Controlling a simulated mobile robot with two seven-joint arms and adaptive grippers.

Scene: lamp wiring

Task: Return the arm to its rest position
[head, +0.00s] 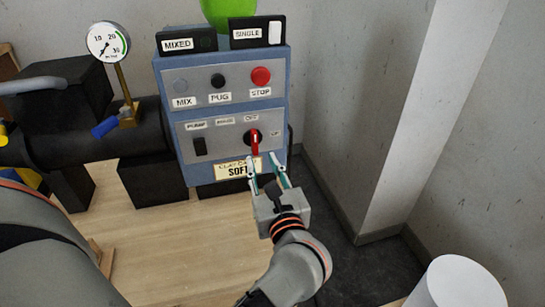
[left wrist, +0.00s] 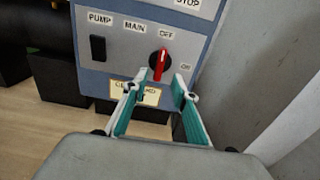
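My left gripper (head: 262,162) is open and empty in front of the lower part of a blue control box (head: 219,172). In the left wrist view its two teal-lined fingers (left wrist: 155,86) stand apart. The red rotary switch (head: 254,143) is just beyond the fingertips; its red handle (left wrist: 161,64) stands nearly upright, its upper end near the OFF label. I see nothing between the fingers, and cannot tell the exact gap to the switch. My right gripper is not in view.
A pressure gauge (head: 108,41) and a blue-handled valve (head: 106,126) stand on the dark pipe (head: 90,138) at left. The wooden table (head: 175,240) is bare in front. A grey wall (head: 345,100) rises at right. A white cylinder (head: 456,285) stands at lower right.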

